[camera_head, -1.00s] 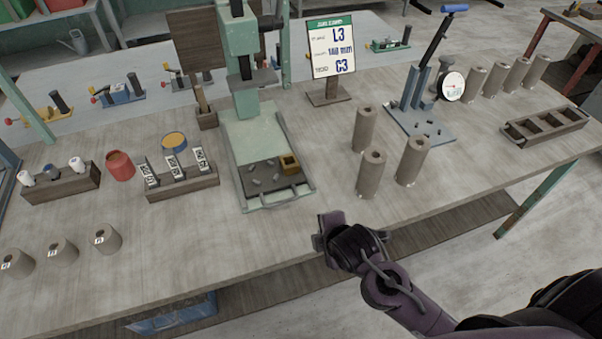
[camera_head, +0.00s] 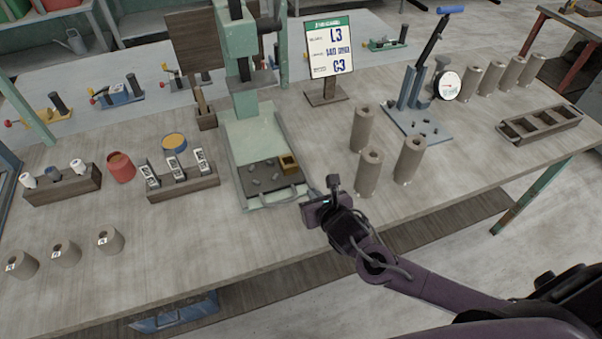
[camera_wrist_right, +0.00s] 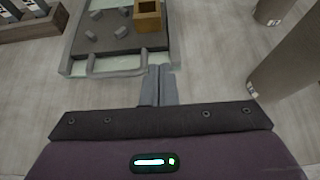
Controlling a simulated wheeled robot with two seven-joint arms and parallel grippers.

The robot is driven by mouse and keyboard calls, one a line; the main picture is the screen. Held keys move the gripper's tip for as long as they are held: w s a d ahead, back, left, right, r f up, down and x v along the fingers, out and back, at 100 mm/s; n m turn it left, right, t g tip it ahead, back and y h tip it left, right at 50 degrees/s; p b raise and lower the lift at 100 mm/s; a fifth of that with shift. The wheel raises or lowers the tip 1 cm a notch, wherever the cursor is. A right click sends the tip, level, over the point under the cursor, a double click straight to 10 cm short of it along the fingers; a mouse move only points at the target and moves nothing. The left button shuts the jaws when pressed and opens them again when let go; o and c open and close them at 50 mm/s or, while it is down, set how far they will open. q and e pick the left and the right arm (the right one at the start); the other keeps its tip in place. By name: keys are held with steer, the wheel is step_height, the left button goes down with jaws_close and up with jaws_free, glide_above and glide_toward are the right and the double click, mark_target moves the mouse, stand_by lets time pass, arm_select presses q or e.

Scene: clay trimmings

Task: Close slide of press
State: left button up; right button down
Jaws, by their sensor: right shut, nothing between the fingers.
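The green press (camera_head: 248,128) stands on the table. Its dark slide (camera_head: 262,181) sticks out at the front of the base, with a bar handle along its front edge and a brass block (camera_head: 288,164) and several grey clay bits on it. My right gripper (camera_head: 316,197) is shut and empty at the front right corner of the slide. In the right wrist view the shut fingertips (camera_wrist_right: 158,72) are close to the front handle (camera_wrist_right: 118,68); I cannot tell whether they touch it. My left gripper is not in view.
Several clay cylinders (camera_head: 370,172) stand right of the press, close to my right gripper. Wooden holders (camera_head: 183,186) and a red pot (camera_head: 121,167) are at left. A blue-grey lever tool (camera_head: 420,122) and an empty wooden tray (camera_head: 541,126) are farther right.

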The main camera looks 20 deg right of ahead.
steer(key=p, duration=0.1)
glide_toward(297, 171)
steer(key=w+f, duration=0.2)
steer(key=f, duration=0.1)
steer(key=shift+a+f, duration=0.1)
steer(key=shift+w+p, duration=0.45)
steer(key=shift+w, duration=0.7)
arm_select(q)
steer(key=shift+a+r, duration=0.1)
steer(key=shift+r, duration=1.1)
arm_select(e)
steer(key=shift+w, duration=0.6)
